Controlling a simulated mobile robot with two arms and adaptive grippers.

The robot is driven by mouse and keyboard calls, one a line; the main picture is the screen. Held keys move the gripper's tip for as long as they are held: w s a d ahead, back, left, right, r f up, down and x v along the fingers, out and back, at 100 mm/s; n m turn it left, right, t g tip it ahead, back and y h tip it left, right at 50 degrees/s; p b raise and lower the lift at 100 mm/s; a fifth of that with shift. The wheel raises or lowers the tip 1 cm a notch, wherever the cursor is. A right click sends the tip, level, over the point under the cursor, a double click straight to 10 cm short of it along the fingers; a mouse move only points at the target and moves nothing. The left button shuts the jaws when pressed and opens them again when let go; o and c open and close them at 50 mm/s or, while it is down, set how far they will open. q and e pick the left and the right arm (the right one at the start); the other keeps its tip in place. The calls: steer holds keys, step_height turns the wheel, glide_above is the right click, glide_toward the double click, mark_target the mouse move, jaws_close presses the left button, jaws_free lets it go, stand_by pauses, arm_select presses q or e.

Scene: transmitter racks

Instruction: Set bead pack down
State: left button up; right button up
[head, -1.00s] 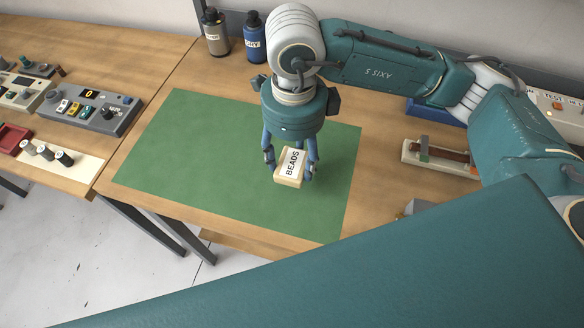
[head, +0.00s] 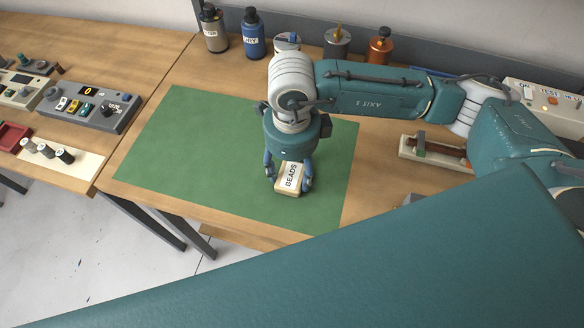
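The bead pack (head: 290,178), a small pale block with a white "BEADS" label, is at the right part of the green mat (head: 200,150). My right gripper (head: 288,180) points down over it, with blue fingers on both sides, shut on the pack. The pack is low over the mat; I cannot tell whether its underside touches. The fingers and palm hide part of its far side. My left gripper is not in view.
Bottles (head: 253,34) and several jars stand along the back edge. A slotted device (head: 432,152) and a test box (head: 545,97) are at the right. A control box (head: 88,105) and spools are on the left table. The mat's left side is clear.

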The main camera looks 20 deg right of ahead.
mark_target(292, 173)
steer(key=o, duration=0.3)
steer(key=shift+o, duration=0.2)
steer(key=shift+r, duration=0.15)
step_height(292, 173, up, 12)
steer(key=b, duration=0.3)
stand_by(0.4)
